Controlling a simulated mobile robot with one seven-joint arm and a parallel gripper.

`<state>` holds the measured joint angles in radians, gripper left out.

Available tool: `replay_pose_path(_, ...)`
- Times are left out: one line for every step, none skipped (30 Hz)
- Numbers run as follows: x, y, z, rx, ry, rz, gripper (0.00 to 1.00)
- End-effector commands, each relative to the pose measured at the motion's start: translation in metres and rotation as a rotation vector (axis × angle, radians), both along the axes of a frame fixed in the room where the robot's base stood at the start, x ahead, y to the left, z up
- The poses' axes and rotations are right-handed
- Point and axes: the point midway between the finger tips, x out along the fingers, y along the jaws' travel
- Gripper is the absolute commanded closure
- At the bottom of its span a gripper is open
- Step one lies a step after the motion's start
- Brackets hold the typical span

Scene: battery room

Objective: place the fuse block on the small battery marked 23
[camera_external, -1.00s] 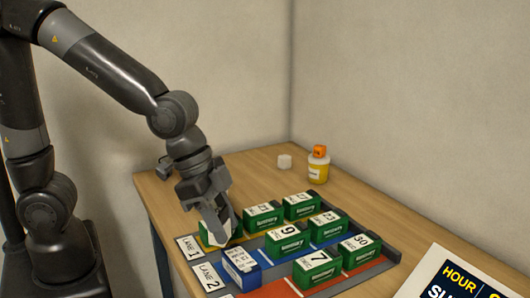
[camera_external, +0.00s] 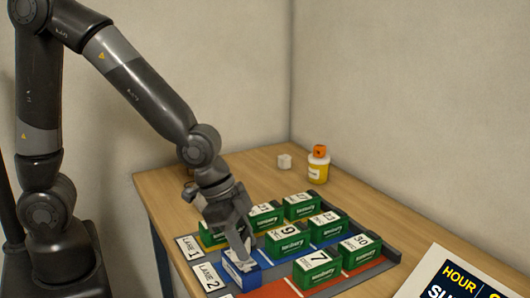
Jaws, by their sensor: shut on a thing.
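The blue block with a white printed label (camera_external: 232,280), which appears to be the fuse block, sits at the near left end of the marked mat, by the Lane 2 sign. My gripper (camera_external: 243,257) points down with its fingers at the top of this block and is shut on it. The fingers hide part of its label. The block looks level and at mat height; I cannot tell whether it touches the mat. The small green battery marked 23 (camera_external: 322,230) stands in the middle row, right of my gripper, with a white top label. Its top is clear.
Green batteries marked 9 (camera_external: 285,243), 7 (camera_external: 317,270) and 30 (camera_external: 361,253) stand close around. More batteries stand in the back row. A sign (camera_external: 465,283) fills the lower right.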

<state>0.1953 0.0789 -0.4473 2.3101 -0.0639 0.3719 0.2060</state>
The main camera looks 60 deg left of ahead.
Motion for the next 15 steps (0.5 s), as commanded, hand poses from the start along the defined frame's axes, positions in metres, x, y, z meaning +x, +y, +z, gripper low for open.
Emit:
replay_pose_path(0.0000, 0.0000, -0.0009, 0.000, 0.000, 0.000, 0.88)
replay_pose_path(-0.0001, 0.0000, -0.0020, 0.001, 0.001, 0.000, 0.88)
replay_pose_path(-0.0001, 0.0000, -0.0034, 0.001, 0.001, 0.000, 0.88)
replay_pose_path(-0.0001, 0.0001, -0.0030, 0.001, 0.001, 0.000, 0.61)
replay_pose_path(0.0000, 0.0002, -0.0029, 0.001, 0.001, 0.000, 0.59)
replay_pose_path(0.0000, 0.0000, -0.0027, 0.001, 0.001, 0.000, 0.56)
replay_pose_path(-0.0001, 0.0001, -0.0026, 0.001, 0.001, 0.000, 0.53)
replay_pose_path(-0.0001, 0.0001, -0.0026, 0.001, 0.001, 0.000, 0.51)
replay_pose_path(0.0000, 0.0000, -0.0026, 0.001, 0.001, 0.000, 0.47)
replay_pose_path(0.0000, 0.0000, -0.0026, 0.001, 0.001, 0.000, 0.45)
replay_pose_path(0.0000, 0.0000, -0.0026, 0.001, 0.001, 0.000, 0.43)
replay_pose_path(0.0000, 0.0000, -0.0026, 0.001, 0.001, 0.000, 0.42)
replay_pose_path(0.0000, 0.0000, -0.0025, 0.000, 0.000, 0.000, 0.42)
replay_pose_path(0.0000, 0.0000, -0.0025, 0.001, 0.001, 0.000, 0.42)
replay_pose_path(0.0000, 0.0000, -0.0025, 0.001, 0.001, 0.000, 0.42)
